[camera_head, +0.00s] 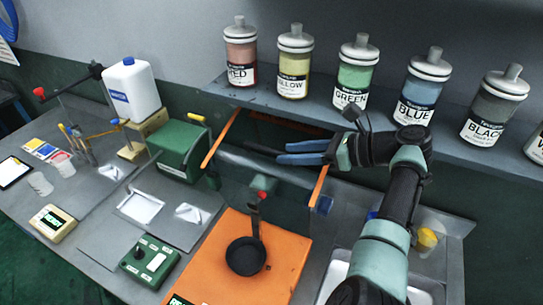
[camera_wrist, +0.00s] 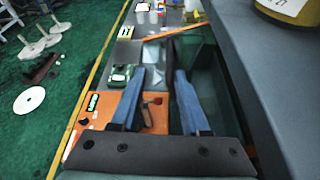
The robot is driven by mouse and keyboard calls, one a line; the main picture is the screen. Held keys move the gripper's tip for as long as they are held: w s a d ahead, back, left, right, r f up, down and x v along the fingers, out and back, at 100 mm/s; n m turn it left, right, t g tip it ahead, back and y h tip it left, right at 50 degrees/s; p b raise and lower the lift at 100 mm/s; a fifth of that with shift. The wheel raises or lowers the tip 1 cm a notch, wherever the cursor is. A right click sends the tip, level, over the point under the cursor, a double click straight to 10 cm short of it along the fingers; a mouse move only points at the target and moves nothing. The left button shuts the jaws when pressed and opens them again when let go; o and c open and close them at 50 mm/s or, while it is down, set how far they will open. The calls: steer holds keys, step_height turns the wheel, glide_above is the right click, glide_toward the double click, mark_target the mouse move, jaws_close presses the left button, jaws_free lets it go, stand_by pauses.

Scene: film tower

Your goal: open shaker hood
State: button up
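The shaker has an orange base (camera_head: 205,264) on the bench, with a round black dish (camera_head: 246,256) on it. Its hood looks like a clear panel with orange side edges (camera_head: 221,138), tilted up above the back of the base. An orange edge (camera_wrist: 186,28) also shows in the wrist view. My gripper (camera_head: 281,153) is by the raised hood, under the bottle shelf. In the wrist view my gripper (camera_wrist: 160,72) has its two blue fingers apart with nothing clearly between them. I cannot tell whether a finger touches the hood.
A shelf (camera_head: 300,110) with several labelled paint bottles stands close above my gripper. A green box (camera_head: 184,150) and a white jug (camera_head: 132,90) stand left of the shaker. A small green control box (camera_head: 150,262) is at the front. A sink (camera_head: 335,275) lies right of the base.

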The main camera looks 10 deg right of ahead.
steer(key=b+v, duration=0.1)
steer(key=v, duration=0.4)
steer(key=shift+s+d, duration=0.1)
stand_by(0.3)
